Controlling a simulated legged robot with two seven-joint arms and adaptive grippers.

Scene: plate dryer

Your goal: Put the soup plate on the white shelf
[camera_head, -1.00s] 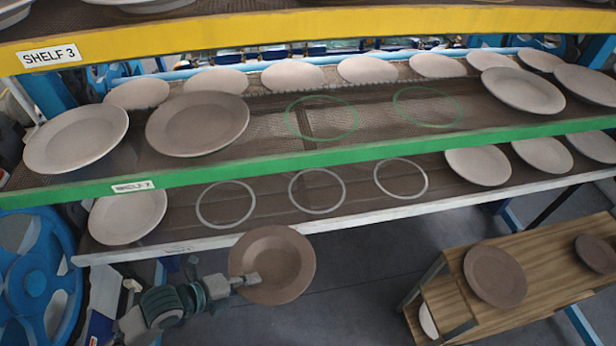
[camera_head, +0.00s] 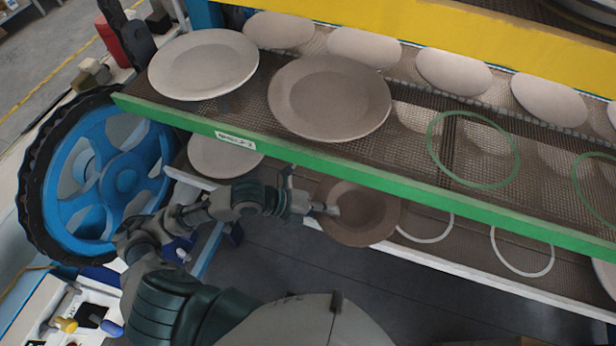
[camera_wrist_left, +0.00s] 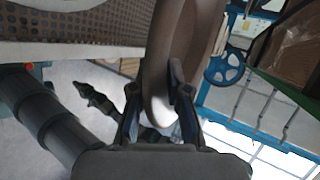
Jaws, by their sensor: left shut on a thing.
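The soup plate (camera_head: 362,212) is a round brown plate, held level or slightly tilted at the front edge of the white shelf (camera_head: 480,283), below the green-edged shelf. The green edge hides part of its far rim. My left gripper (camera_head: 328,208) is shut on the plate's left rim. In the left wrist view, the plate (camera_wrist_left: 160,60) shows edge-on between the fingers of my left gripper (camera_wrist_left: 162,112). I cannot tell whether the plate touches the shelf. White rings (camera_head: 523,252) mark empty places on the white shelf, right of the plate. My right gripper is not in view.
The green shelf edge (camera_head: 300,155) runs close above the plate. A pale plate (camera_head: 224,156) stands on the white shelf at the left. Plates (camera_head: 330,97) and green rings (camera_head: 472,150) are on the shelf above. A blue wheel (camera_head: 110,180) is at far left.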

